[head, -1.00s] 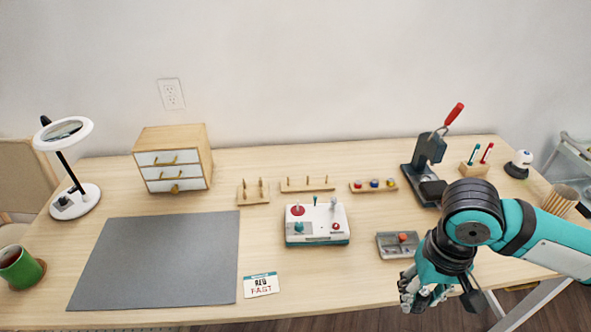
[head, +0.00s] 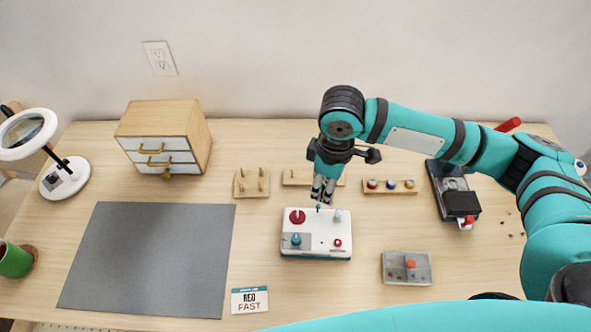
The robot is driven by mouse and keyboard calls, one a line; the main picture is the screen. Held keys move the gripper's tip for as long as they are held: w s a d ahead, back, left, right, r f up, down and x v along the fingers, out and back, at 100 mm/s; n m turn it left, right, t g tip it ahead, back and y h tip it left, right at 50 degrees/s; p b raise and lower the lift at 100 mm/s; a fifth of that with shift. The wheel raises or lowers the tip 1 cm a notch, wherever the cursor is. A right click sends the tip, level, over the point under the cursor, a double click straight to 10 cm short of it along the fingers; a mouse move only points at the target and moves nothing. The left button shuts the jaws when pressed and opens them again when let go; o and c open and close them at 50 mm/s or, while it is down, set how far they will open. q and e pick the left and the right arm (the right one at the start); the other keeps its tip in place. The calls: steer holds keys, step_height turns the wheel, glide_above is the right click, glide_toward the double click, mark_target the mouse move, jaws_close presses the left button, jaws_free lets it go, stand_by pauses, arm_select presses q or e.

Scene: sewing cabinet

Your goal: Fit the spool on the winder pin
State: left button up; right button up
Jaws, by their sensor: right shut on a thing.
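The white winder box (head: 316,252) stands mid-table. On its top are a red round piece (head: 297,216), a grey upright piece (head: 338,215), a teal knob (head: 296,240), a small red knob (head: 337,243) and a small teal lever (head: 318,207) at the back. I cannot tell which part is the winder pin, nor pick out the task's spool for certain. My right gripper (head: 322,198) points down at the box's back edge. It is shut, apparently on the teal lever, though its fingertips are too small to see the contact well. My left gripper is not in view.
Behind the box are a peg block (head: 252,190), a pegged strip (head: 296,180) partly hidden by my gripper, and a strip with coloured pieces (head: 390,190). A grey tray (head: 407,280), a press (head: 450,190), a card reading "RED FAST" (head: 249,301) and a grey mat (head: 147,260) surround it.

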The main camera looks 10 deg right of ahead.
arm_select(q)
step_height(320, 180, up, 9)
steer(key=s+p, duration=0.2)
steer(key=p, duration=0.5)
arm_select(e)
steer(key=a+n, duration=0.2)
steer(key=n, duration=0.3)
steer(key=w+a+f+n, duration=0.1)
steer(key=a+n, duration=0.1)
steer(key=n, duration=0.3)
steer(key=a+f+n, duration=0.1)
steer(key=a+n, duration=0.1)
steer(key=n, duration=0.2)
steer(key=shift+w+f+n, duration=0.1)
steer(key=shift+w+n, duration=0.05)
steer(key=shift+n, duration=0.25)
steer(key=shift+d+f+b, duration=0.1)
steer(key=shift+f+b, duration=0.1)
steer(key=shift+b, duration=0.1)
step_height(320, 180, down, 3)
steer(key=b, duration=0.3)
steer(key=shift+r, duration=0.1)
steer(key=shift+f+b, duration=0.5)
steer(key=shift+b, duration=0.25)
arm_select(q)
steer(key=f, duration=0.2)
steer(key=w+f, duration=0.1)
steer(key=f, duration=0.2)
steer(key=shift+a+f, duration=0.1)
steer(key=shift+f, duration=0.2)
